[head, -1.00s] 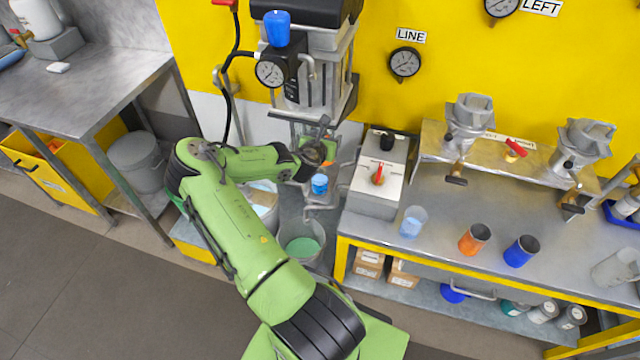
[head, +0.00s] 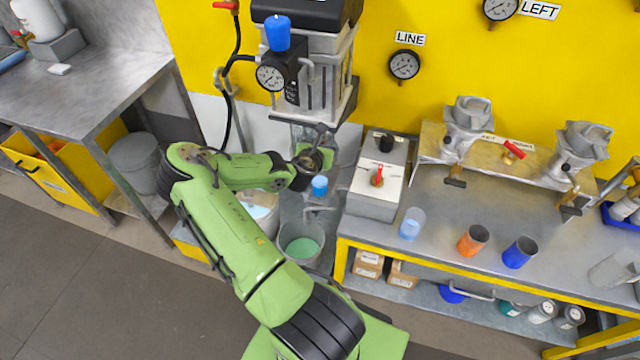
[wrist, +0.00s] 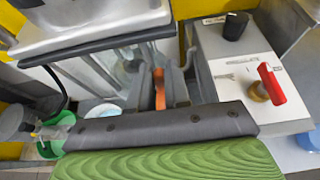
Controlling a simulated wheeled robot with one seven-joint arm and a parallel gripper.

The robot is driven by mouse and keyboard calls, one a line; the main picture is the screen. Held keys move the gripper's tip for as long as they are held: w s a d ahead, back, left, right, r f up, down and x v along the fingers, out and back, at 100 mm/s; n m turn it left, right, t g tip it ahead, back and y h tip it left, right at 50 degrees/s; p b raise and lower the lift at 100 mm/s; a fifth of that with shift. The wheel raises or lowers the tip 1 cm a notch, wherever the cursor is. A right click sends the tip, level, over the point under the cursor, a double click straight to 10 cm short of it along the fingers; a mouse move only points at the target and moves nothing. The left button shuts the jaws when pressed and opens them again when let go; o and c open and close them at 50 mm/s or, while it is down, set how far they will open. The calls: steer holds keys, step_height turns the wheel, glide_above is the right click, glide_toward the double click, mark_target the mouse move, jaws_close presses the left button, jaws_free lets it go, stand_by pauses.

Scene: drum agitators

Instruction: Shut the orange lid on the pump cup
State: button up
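A narrow orange piece, which looks like the lid seen edge-on, stands upright in the wrist view (wrist: 159,88). Dark grey upright parts flank it, and I cannot tell whether they are my fingers or parts of the pump. My gripper (head: 314,160) is at the lower front of the pump (head: 318,85) in the head view, with its fingertips not clearly shown. I cannot make out the cup's rim or whether the lid touches it; my wrist hides that area in the head view. A small blue object (head: 320,186) shows just below my gripper.
A grey control box with a red switch (head: 377,177) stands close to the right of my gripper. A bucket of green liquid (head: 301,244) is below. Blue and orange cups stand on the right bench (head: 440,222). A black hose (head: 228,110) hangs left of the pump.

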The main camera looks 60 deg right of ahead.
steer(key=shift+a+r, duration=0.15)
steer(key=shift+a, duration=0.1)
steer(key=a, duration=0.3)
steer(key=shift+s+b, duration=0.25)
steer(key=shift+b, duration=0.05)
